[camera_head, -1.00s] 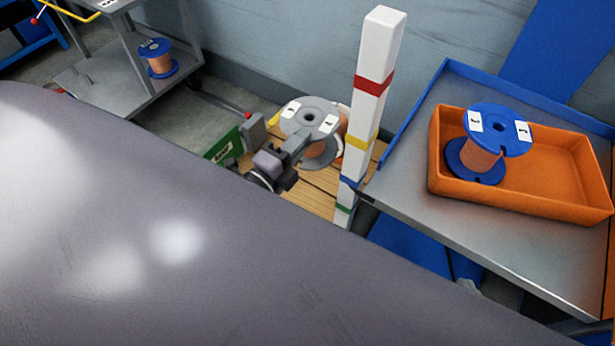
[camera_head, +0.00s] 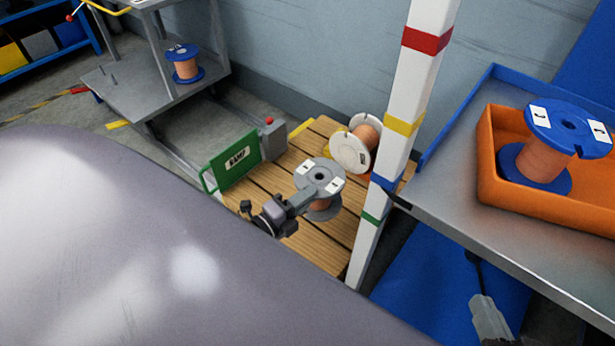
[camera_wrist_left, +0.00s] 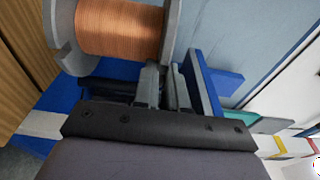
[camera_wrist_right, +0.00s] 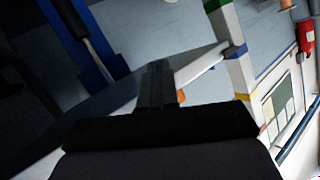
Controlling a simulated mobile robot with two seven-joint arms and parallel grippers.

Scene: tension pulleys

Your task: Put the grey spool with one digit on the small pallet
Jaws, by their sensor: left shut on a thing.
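The grey spool (camera_head: 321,176) with copper winding has two white labels on its top flange. Each carries a small dark mark, too small to read surely. My left gripper (camera_head: 302,197) is shut on its flange; the spool looks nearly upright. It is over the small wooden pallet (camera_head: 318,245); I cannot tell whether it touches the boards. In the left wrist view the spool (camera_wrist_left: 120,28) is beside the closed fingers (camera_wrist_left: 165,78). In the right wrist view my right gripper (camera_wrist_right: 158,85) has its fingers together, empty.
A white-flanged spool (camera_head: 350,154) lies on its side at the pallet's back. A striped post (camera_head: 398,150) stands at the pallet's right. A green sign (camera_head: 235,160) is at its left. A blue spool (camera_head: 540,165) stands in an orange bin (camera_head: 487,160); another blue spool (camera_head: 185,66) is on a cart.

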